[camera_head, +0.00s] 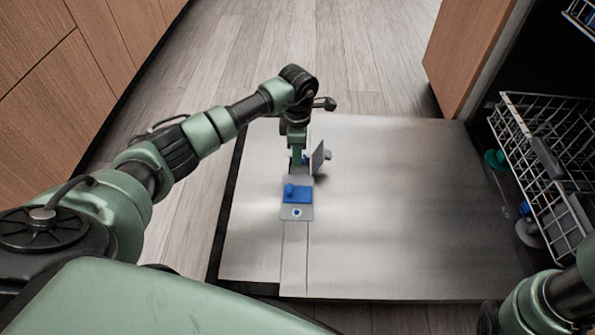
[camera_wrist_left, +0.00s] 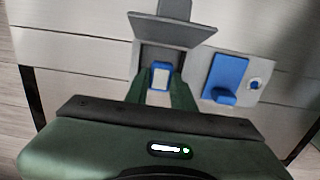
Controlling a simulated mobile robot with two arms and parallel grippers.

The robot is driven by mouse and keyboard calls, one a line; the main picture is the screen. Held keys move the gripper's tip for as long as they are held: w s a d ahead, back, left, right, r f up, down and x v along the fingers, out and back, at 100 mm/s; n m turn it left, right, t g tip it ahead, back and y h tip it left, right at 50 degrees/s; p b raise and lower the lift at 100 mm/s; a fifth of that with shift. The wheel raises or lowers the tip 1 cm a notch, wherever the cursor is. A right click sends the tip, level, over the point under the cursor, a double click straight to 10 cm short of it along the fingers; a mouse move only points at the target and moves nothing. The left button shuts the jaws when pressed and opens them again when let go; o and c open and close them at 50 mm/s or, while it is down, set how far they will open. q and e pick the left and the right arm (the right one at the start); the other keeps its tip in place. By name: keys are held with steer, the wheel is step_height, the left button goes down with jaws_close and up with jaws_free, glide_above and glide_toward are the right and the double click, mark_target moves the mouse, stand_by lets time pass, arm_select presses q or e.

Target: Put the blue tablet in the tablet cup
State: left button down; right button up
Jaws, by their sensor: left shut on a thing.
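The blue tablet (camera_wrist_left: 160,70), with a white face, sits between the fingers of my left gripper (camera_head: 298,156) in the left wrist view. The gripper is shut on it and points down at the dispenser on the open dishwasher door. The tablet cup (camera_wrist_left: 150,50) is a grey recess with its lid (camera_wrist_left: 172,32) standing open; the lid also shows in the head view (camera_head: 318,158). The tablet overlaps the cup opening in the wrist view; I cannot tell whether it is inside or just above. In the head view the gripper mostly hides the tablet and cup. My right gripper is out of view.
A blue sliding cover (camera_head: 297,193) and a small round blue-and-white spot (camera_head: 296,212) lie beside the cup. The dishwasher door (camera_head: 410,230) is flat and otherwise clear. A wire rack (camera_head: 545,140) with dishes stands at the right. Wooden cabinets (camera_head: 50,80) line the left.

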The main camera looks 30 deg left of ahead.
mark_target(298, 172)
arm_select(q)
step_height(298, 172, down, 5)
steer(key=b, duration=0.2)
steer(key=shift+b, duration=0.4)
steer(key=shift+r, duration=0.1)
steer(key=c, duration=1.5)
jaws_free()
